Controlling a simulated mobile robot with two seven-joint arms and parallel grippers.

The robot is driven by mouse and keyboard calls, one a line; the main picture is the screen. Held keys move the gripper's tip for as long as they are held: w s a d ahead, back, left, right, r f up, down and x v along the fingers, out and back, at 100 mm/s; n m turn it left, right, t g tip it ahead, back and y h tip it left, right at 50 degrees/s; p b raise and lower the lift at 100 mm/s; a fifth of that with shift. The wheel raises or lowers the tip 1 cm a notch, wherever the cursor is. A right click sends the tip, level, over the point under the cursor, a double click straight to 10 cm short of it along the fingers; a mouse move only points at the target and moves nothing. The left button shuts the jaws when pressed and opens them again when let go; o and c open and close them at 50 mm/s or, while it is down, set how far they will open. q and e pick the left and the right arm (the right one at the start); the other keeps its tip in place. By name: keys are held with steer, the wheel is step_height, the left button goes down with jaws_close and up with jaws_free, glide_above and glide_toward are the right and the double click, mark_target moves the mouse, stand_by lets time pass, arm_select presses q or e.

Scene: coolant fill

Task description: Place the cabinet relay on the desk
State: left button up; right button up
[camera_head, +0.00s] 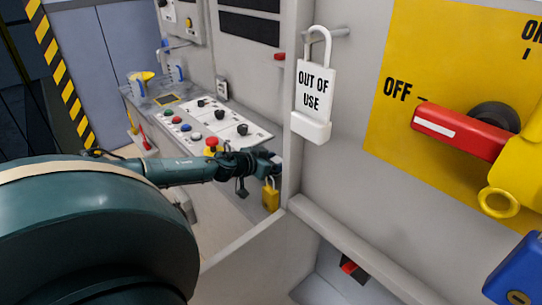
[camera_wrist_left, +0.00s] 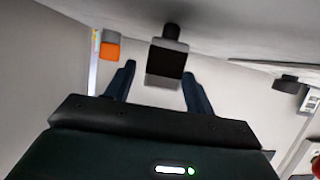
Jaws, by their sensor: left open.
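My left gripper (camera_head: 262,163) reaches in at the end of the teal arm, in front of the grey cabinet wall beside the control desk (camera_head: 150,108). In the left wrist view its two dark fingers (camera_wrist_left: 158,88) are open and apart. A block with a dark face and grey edges (camera_wrist_left: 168,62) is seen between the fingertips; it may be the cabinet relay, but I cannot tell for sure. I cannot tell whether the fingers touch it. The desk carries a white panel with coloured buttons and dark knobs. My right gripper is not in view.
A yellow padlock (camera_head: 270,196) hangs just below the left gripper. A white OUT OF USE padlock (camera_head: 313,95) hangs on the wall. A red switch handle (camera_head: 458,130) is at right. Jugs (camera_head: 138,84) stand on the desk's far end. An orange-and-grey part (camera_wrist_left: 110,48) is near the left finger.

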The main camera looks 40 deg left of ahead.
arm_select(q)
steer(key=shift+s+a+r, duration=0.1)
steer(key=shift+s, duration=0.35)
steer(key=shift+b+v, duration=0.95)
steer(key=shift+v, duration=0.95)
steer(key=shift+p+v, duration=0.85)
steer(key=shift+v, duration=2.8)
steer(key=shift+r, duration=0.15)
